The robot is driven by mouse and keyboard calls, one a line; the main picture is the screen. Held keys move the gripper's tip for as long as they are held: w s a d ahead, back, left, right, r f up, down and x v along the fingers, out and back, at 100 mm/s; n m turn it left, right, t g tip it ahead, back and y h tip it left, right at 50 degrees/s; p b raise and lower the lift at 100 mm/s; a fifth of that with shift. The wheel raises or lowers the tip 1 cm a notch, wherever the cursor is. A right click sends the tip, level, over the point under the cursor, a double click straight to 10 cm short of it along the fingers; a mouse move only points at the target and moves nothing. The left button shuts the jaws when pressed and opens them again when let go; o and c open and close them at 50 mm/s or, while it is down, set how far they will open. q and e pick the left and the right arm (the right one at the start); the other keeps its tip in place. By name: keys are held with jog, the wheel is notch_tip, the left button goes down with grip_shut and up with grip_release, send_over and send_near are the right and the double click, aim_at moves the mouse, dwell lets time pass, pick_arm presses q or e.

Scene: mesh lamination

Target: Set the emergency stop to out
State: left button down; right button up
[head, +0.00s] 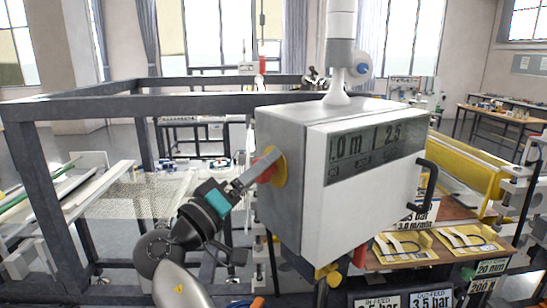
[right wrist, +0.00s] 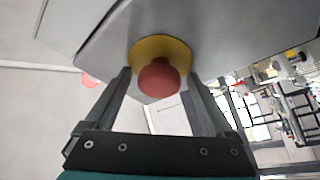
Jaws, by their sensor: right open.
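The emergency stop is a red mushroom button (right wrist: 160,78) on a yellow round base (right wrist: 174,50), on the side face of a grey control box (head: 340,170). In the head view its yellow base (head: 280,168) shows on the box's left face, with the red button partly hidden by my gripper. My right gripper (head: 262,167) reaches it from the left. In the right wrist view its two fingers (right wrist: 158,85) are open, one on each side of the red button, with gaps visible. Whether the button is in or out cannot be told. My left gripper is not in view.
The box hangs from a white column (head: 341,60) and has a display (head: 365,150) and a black handle (head: 427,188). A dark frame (head: 110,105) stands behind my arm. A wooden table with yellow plates (head: 470,238) stands at right, below the box.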

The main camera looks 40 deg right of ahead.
jog(key=shift+d+r, duration=0.1)
jog(key=shift+c, duration=0.4)
grip_shut()
dwell(0.4)
